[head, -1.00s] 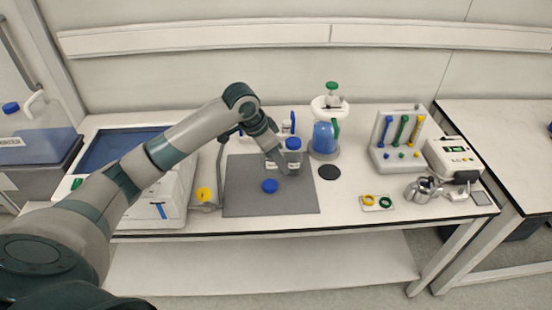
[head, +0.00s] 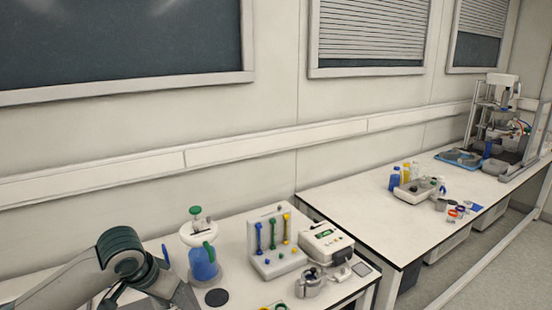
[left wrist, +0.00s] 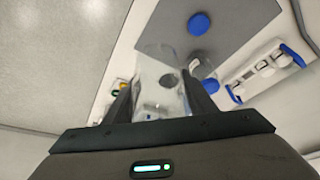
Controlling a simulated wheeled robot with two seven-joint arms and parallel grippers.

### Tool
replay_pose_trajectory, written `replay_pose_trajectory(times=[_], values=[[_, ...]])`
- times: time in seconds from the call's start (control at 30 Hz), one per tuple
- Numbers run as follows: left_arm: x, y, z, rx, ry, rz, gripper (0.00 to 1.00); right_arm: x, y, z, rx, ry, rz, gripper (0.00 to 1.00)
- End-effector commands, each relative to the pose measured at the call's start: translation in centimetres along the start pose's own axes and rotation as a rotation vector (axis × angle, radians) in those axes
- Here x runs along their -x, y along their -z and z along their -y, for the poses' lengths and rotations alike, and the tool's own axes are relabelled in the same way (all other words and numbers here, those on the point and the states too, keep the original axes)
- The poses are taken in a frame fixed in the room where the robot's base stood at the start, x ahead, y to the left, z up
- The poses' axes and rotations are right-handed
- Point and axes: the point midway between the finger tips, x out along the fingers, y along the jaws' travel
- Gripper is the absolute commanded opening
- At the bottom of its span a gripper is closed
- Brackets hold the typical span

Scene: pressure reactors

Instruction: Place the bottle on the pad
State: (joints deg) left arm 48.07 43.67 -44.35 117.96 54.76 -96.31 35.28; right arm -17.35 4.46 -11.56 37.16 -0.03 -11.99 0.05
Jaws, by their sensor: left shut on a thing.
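My left gripper (left wrist: 160,104) is shut on a clear bottle (left wrist: 160,82), which stands out between its two fingers in the left wrist view. A grey mat (left wrist: 232,22) lies beyond the bottle, with a loose blue cap (left wrist: 199,23) on it. A small dark round pad (head: 216,297) lies on the bench in front of the blue-filled vessel in the head view. My left arm enters that view at the lower left, and its gripper and the bottle are out of sight there. I cannot tell whether the bottle touches the mat. My right gripper is not in view.
A vessel of blue liquid with a green top (head: 202,262) stands just behind the round pad. A rack with coloured rods (head: 274,245), a white instrument (head: 325,243) and a metal pot (head: 309,284) are to its right. Another bench (head: 370,205) stands further right.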

Motion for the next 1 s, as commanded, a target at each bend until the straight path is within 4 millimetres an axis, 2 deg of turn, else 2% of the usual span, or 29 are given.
replay_pose_trajectory(times=[0.2,0.4,0.6,1.0], values=[[3.1,-0.4,-3.3,0.138,0.061,-0.005,0.24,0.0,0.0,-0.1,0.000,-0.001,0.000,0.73],[4.9,-1.2,-4.9,0.246,0.104,-0.004,0.24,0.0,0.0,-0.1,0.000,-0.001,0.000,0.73],[5.6,-1.7,-5.4,0.296,0.122,0.000,0.24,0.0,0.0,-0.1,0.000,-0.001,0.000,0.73],[5.7,-1.7,-5.4,0.301,0.124,0.000,0.24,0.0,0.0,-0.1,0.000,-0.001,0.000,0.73]])
